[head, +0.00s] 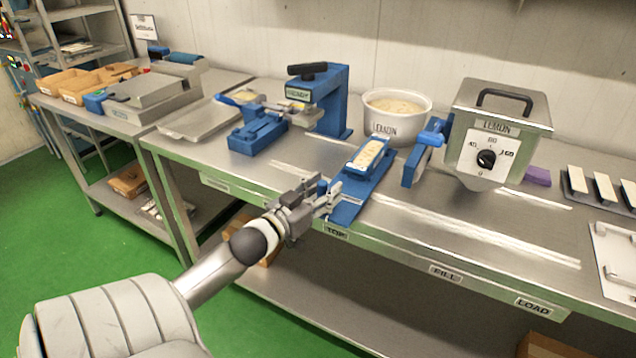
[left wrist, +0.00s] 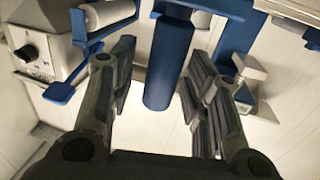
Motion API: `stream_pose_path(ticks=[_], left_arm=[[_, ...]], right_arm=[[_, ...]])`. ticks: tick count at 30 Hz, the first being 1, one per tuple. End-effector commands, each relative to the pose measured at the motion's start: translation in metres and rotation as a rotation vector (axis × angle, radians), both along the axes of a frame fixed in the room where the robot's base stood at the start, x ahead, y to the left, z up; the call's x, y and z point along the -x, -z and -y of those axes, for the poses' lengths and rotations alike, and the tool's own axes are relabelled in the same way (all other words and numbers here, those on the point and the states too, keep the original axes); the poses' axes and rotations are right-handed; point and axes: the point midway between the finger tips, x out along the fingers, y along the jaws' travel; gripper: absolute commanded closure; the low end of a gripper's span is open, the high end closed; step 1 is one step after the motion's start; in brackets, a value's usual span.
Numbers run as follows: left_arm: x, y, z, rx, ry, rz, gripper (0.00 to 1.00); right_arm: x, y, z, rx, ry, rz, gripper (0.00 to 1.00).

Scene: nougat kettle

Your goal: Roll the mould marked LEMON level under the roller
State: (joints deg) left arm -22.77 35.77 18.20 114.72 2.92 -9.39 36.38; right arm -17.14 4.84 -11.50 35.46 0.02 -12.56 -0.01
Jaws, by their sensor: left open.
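A blue mould (head: 369,156) filled with a pale mass sits on a blue base at the middle of the bench; I cannot read a LEMON mark on it. My left gripper (head: 327,198) is at the near end of this base. In the left wrist view its fingers (left wrist: 160,78) are open, with an upright blue cylinder (left wrist: 166,75) between them and gaps visible on both sides. A white roller-like cylinder (left wrist: 108,14) in a blue bracket shows at the upper left there. In the head view a blue bracket (head: 417,165) stands right of the mould. My right gripper is out of view.
A white bowl marked LEMON (head: 384,130) stands behind the mould. A steel machine marked LEMON with a dial (head: 507,112) stands right. A blue press (head: 334,112) and a steel tray (head: 190,125) are left.

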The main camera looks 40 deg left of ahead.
Motion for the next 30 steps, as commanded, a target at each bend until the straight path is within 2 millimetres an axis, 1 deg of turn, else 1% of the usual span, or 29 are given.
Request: stream_pose_path(ticks=[5, 8, 18, 24, 30], left_arm=[[0.011, 0.002, 0.001, 0.002, -0.001, -0.003, 0.56], [0.024, 0.002, 0.002, 0.0, 0.0, -0.003, 0.56], [0.076, 0.002, 0.007, 0.002, 0.0, -0.003, 0.56], [0.102, 0.001, 0.008, 0.001, -0.001, -0.003, 0.56], [0.116, 0.0, 0.01, -0.001, 0.0, 0.0, 0.56]], right_arm=[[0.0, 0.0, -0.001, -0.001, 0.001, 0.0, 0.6], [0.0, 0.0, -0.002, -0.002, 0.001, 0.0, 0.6], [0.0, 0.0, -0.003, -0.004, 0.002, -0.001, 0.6], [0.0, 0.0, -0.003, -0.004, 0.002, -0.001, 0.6], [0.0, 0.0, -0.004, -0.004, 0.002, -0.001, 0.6]])
